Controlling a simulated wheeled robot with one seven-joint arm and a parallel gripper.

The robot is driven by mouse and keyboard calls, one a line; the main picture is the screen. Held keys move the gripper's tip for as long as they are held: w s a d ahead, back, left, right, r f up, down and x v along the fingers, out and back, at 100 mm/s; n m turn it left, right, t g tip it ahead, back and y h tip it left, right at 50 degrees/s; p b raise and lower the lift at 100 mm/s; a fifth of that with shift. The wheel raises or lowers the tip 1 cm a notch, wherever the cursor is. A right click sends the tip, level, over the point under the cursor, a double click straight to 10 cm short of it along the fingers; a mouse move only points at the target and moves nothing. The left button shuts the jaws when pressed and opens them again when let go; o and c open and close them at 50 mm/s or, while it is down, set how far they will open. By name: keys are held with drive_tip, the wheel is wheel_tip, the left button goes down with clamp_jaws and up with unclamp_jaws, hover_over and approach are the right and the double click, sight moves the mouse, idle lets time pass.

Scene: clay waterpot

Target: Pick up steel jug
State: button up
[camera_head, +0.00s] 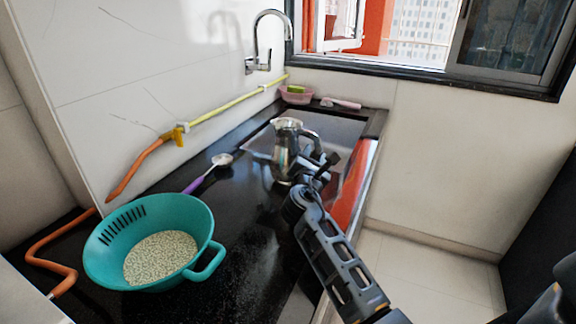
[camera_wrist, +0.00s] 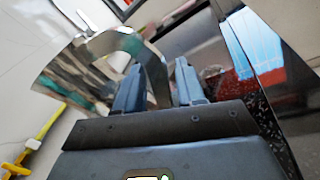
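The steel jug (camera_head: 284,152) stands upright on the black counter in the head view, with its curved handle on the right. In the wrist view the shiny jug (camera_wrist: 85,72) fills the upper left, and its handle band comes down between my fingers. My gripper (camera_head: 322,168) is at the jug's handle side, to the right of its body. In the wrist view the two fingers of my gripper (camera_wrist: 160,88) stand apart with the handle between them. The handle looks close to the left finger, with a gap toward the right finger. Contact is hard to tell.
A teal colander (camera_head: 205,235) with pale grains stands at the front left. A purple-handled ladle (camera_head: 205,175) lies left of the jug. The sink (camera_head: 345,128) is behind the jug, with a pink basket (camera_head: 296,96) beyond. An orange and yellow hose (camera_head: 150,160) runs along the wall.

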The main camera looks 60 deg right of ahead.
clamp_jaws()
idle(0.3)
idle(0.3)
